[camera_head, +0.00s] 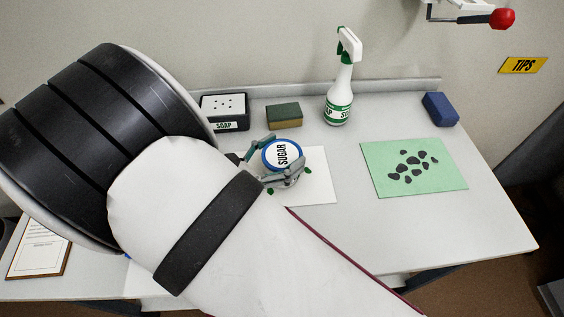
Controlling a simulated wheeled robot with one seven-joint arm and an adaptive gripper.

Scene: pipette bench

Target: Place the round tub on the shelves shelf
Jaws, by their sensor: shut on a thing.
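The round tub (282,155) has a blue rim and a white top marked SUGAR. It is at the middle of the bench in the head view, over a white sheet (318,185). My gripper (276,162) is shut on the tub, with its grey fingers around the tub's sides. My arm hides the lower part of the gripper. I cannot tell whether the tub touches the sheet or is held just above it. I cannot make out any shelves in this view.
Behind the tub are a soap box (225,112), a sponge (284,115) and a spray bottle (339,95). A green mat (413,168) with dark spots and a blue block (440,108) are at right. A clipboard (38,248) is at left. Bare bench shows right of the sheet.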

